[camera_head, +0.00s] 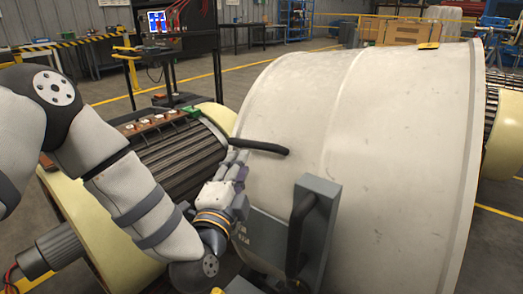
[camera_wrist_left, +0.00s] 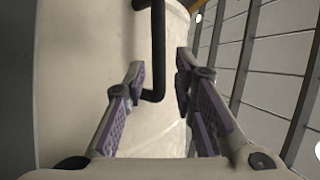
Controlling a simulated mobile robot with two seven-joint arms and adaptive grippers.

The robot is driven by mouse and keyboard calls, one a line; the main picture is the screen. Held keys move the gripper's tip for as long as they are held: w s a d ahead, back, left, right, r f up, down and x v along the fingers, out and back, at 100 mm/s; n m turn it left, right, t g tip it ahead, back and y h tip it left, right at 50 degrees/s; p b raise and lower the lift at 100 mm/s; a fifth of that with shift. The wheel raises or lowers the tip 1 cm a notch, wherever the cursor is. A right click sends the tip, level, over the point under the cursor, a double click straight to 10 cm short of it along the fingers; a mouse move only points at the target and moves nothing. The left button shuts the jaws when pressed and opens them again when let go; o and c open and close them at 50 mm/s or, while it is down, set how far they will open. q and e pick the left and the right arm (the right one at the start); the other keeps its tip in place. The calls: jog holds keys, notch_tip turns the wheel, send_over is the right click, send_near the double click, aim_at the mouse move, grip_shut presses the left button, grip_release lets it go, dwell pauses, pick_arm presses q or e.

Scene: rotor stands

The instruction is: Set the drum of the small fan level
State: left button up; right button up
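The large off-white drum (camera_head: 385,150) fills the middle and right of the head view. I cannot tell whether it is level. A black bar handle (camera_head: 262,147) sticks out on its left side; it also shows in the left wrist view (camera_wrist_left: 158,45). My left gripper (camera_head: 238,160) is at this handle. In the left wrist view its fingers (camera_wrist_left: 160,85) are apart, with the handle's bent end between them and a gap on the right side. A grey block (camera_head: 325,205) with a black handle (camera_head: 299,235) stands at the drum's front. My right gripper is not in view.
A ribbed dark rotor (camera_head: 185,160) with cream ends lies close behind my left arm, with small blocks along its top. A small yellow piece (camera_head: 428,46) sits on top of the drum. A screen stand (camera_head: 157,22) and benches are farther back.

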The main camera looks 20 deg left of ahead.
aim_at(250, 147)
pick_arm(q)
jog(key=w, duration=0.6)
jog(key=w+b, duration=0.1)
jog(key=w, duration=0.2)
jog(key=shift+w+a+r, duration=0.15)
jog(key=shift+a+r, duration=0.2)
jog(key=shift+r, duration=0.05)
jog(key=shift+c, duration=0.6)
grip_shut()
jog(key=shift+d, duration=0.1)
